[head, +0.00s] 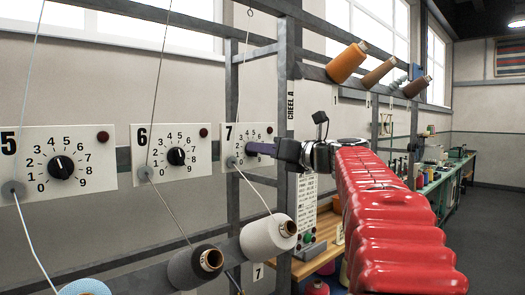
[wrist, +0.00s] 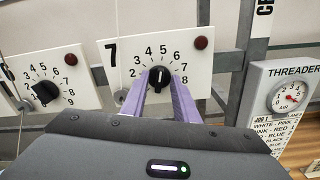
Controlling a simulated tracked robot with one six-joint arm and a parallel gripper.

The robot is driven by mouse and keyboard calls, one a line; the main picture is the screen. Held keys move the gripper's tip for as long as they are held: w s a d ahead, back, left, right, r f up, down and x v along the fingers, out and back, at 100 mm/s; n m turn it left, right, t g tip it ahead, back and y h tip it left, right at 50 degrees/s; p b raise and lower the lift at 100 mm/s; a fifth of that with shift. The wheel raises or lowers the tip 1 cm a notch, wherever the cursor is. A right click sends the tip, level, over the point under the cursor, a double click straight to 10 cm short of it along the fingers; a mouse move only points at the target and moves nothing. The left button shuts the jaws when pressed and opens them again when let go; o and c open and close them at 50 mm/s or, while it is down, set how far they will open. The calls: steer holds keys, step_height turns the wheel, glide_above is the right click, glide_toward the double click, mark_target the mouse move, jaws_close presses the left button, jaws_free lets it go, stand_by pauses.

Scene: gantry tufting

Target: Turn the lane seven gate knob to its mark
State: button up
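The lane seven panel (head: 230,141) is white, with a dial of numbers and a dark red button. Its black gate knob (wrist: 160,77) shows in the wrist view, its white pointer line near upright, around 5. In the wrist view, the purple fingers of my gripper (wrist: 160,82) stand one on each side of the knob. I cannot tell whether they touch it. I cannot make out a separate mark on the dial.
The lane six panel (head: 171,151) and lane five panel (head: 58,164) stand to the left. A grey frame post (wrist: 245,70) and the threader box (wrist: 288,105) are close on the right. Yarn cones (head: 268,238) sit below the panels, and threads run across them.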

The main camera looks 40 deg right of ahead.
jaws_close()
